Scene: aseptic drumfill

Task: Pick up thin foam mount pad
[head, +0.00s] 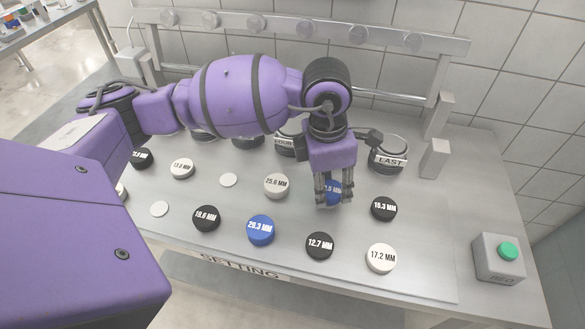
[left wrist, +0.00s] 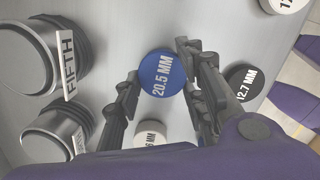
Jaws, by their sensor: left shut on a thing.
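My left gripper (head: 334,196) reaches down over the metal table in the head view. Its fingers are shut on a blue round pad (head: 333,187) labelled 20.5 MM. In the left wrist view this blue pad (left wrist: 161,75) sits between the fingertips, its label facing up. I cannot tell whether it is lifted off the table. Other round pads stand around it: a blue one (head: 261,229) labelled 20.3 MM, a black one (head: 320,245) labelled 12.7 MM, a black one (head: 384,208) labelled 15.3 MM and a white one (head: 381,258) labelled 17.2 MM. My right gripper is out of view.
Small flat white discs (head: 229,180) lie at left. A grey box with a green button (head: 498,258) is at the right edge. Pale blocks (head: 435,158) stand at back right.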

